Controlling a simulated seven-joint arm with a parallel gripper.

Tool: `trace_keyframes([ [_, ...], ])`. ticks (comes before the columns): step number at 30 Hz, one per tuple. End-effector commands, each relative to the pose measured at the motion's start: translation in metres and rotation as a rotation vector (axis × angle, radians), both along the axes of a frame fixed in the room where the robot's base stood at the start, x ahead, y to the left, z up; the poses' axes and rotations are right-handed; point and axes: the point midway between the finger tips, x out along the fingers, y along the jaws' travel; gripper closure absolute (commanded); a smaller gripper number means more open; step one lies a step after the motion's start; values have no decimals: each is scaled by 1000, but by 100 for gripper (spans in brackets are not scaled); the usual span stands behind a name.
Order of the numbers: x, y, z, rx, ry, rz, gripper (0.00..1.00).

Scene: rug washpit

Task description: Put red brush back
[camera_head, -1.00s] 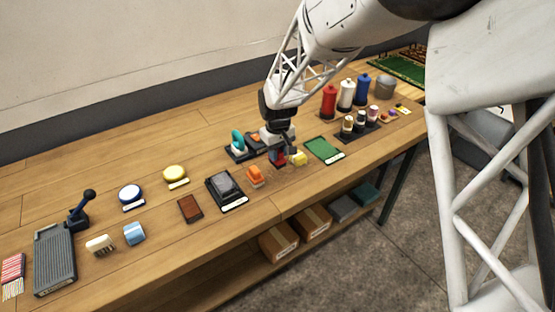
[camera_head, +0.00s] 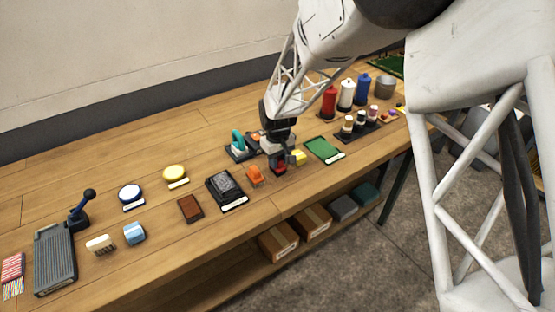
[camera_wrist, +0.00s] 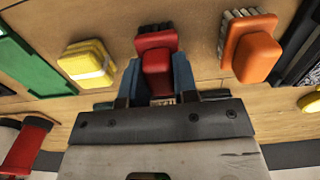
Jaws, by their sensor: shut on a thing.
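The red brush (camera_wrist: 157,50) is between the fingers of my gripper (camera_wrist: 160,78) in the wrist view, with dark bristles showing along its far edge. My gripper is shut on it. In the head view my gripper (camera_head: 280,165) is low at the table's front part, with the red brush (camera_head: 279,170) showing just under it. Whether the brush touches the table I cannot tell. An orange brush (camera_head: 255,176) lies to its left, and a yellow brush (camera_head: 299,157) lies to its right; both are apart from it.
A green pad (camera_head: 324,149) lies right of my gripper. A teal-handled tool (camera_head: 238,145) stands behind left. A dark tray (camera_head: 227,189) is farther left. Red, white and blue bottles (camera_head: 345,95) stand at the back right. The wooden table's (camera_head: 275,205) front strip is clear.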

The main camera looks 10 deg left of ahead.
Motion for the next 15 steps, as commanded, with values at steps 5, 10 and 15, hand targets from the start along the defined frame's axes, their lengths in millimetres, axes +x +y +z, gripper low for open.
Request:
trace_keyframes([
  [5,0,0,-2,0,0,0,95],
  [10,0,0,-3,0,0,0,59],
  [15,0,0,-3,0,0,0,47],
])
